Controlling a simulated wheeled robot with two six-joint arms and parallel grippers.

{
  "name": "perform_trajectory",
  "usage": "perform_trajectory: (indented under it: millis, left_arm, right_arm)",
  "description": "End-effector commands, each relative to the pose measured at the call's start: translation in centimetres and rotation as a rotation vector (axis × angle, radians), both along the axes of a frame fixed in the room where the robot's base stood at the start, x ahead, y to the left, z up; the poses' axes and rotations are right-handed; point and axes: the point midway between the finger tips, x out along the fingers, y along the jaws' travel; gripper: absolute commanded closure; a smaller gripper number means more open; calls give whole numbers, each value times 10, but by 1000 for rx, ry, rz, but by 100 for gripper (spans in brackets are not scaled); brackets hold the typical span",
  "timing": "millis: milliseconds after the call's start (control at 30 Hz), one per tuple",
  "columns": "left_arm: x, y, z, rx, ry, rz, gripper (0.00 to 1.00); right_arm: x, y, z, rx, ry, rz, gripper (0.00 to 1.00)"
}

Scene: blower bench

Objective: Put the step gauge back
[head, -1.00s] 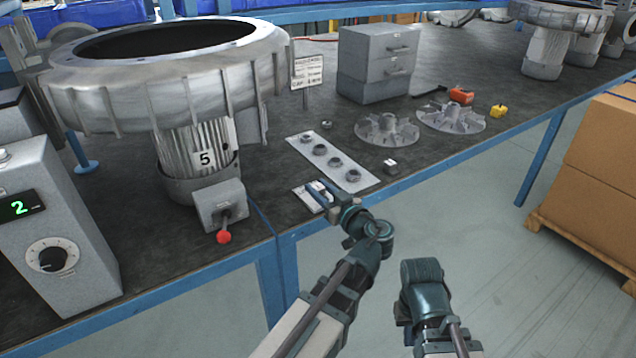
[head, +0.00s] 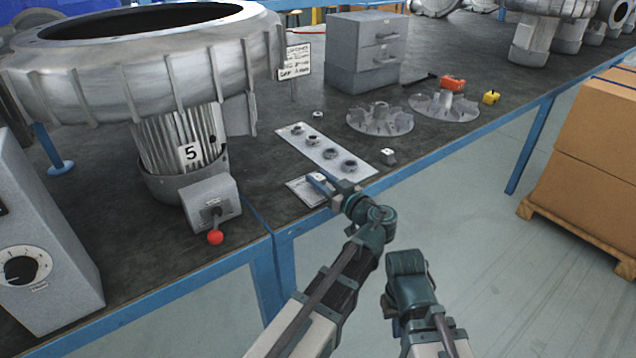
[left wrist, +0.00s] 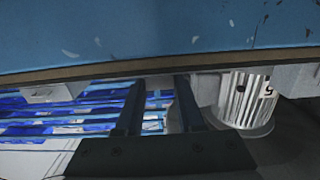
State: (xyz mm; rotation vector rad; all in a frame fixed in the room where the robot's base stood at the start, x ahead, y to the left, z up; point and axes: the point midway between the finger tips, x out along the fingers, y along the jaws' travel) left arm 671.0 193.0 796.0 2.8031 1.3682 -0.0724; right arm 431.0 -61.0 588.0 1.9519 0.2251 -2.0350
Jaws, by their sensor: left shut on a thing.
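My left gripper (head: 327,184) is at the bench's front edge, low over a white card (head: 301,190) on the bench top. It is shut on a small pale thing that I take to be the step gauge; the fingers hide most of it. In the left wrist view the two dark fingers (left wrist: 158,105) stand apart, with a pale sliver between them. I cannot tell whether the held thing touches the card. My right arm is at lower centre, off the bench; its fingers do not show.
A pale strip with several dark rings (head: 330,153) lies just behind the card. A small cube (head: 388,156), two finned impellers (head: 380,118) and a grey drawer cabinet (head: 366,50) stand further right. A large blower housing (head: 150,70) and a red-knobbed lever (head: 215,237) are at left.

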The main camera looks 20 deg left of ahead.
Motion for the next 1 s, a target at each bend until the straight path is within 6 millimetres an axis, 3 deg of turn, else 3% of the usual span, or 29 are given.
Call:
perform_trajectory:
  millis: [233,267,400,1000]
  left_arm:
    - [0,0,-4,1,-1,0,100]
    - [0,0,-3,0,0,0,59]
    - [0,0,-2,0,0,0,34]
    - [-4,2,2,0,0,1,33]
  right_arm:
    - [0,0,-4,-1,0,0,100]
    - [0,0,-2,-1,0,0,100]
    - [0,0,-2,-1,0,0,100]
    - [0,0,2,0,0,0,100]
